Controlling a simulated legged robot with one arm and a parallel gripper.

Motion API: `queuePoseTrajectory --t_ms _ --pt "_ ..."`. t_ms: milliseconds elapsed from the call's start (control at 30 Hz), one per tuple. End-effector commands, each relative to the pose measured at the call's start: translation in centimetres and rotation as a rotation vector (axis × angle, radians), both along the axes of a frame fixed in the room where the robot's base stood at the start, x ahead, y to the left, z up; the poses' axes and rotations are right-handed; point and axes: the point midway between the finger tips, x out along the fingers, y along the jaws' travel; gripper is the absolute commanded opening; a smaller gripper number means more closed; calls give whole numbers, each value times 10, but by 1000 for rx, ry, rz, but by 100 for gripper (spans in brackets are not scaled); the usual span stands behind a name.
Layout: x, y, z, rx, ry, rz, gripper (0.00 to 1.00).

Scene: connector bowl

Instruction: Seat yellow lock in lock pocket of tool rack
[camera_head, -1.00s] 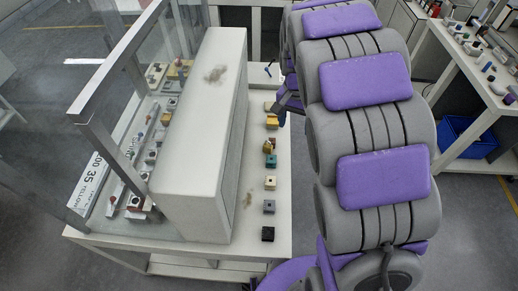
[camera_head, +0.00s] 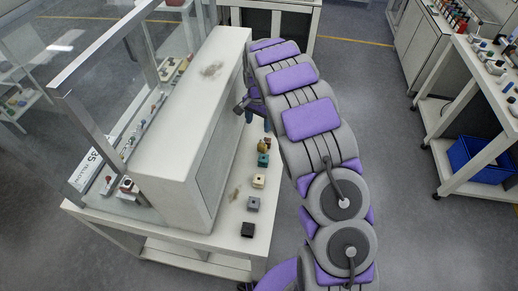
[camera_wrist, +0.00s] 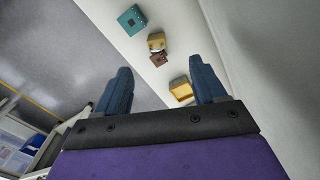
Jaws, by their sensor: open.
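My gripper (camera_wrist: 162,78) is open, with two blue fingers spread apart and nothing held between them. In the wrist view, a yellow block with a pale open recess (camera_wrist: 181,91) lies beside the right finger. Further up on the white surface is a small yellow piece (camera_wrist: 156,41) with a brown block (camera_wrist: 159,58) against it. I cannot tell for certain which yellow piece is the lock. The yellow piece also shows in the head view (camera_head: 264,146), near my arm. Neither a lock pocket nor the tool rack can be clearly identified.
A row of small blocks lies along the white bench (camera_head: 238,222): teal (camera_head: 263,160), cream (camera_head: 259,181), grey (camera_head: 254,203) and black (camera_head: 248,229). A tall white housing (camera_head: 186,120) rises close beside the row.

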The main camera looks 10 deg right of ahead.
Motion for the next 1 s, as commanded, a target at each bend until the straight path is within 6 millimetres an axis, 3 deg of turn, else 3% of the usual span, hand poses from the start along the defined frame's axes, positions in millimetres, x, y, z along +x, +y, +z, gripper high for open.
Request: queuePoseTrajectory --t_ms 100,400,667,1000 --pt "-1 -5 -28 4 4 -3 70" --pt "0 1 -84 -3 0 0 70" --pt "1 -2 -101 -1 -1 -1 70" --pt "2 -9 -145 1 2 -1 70"
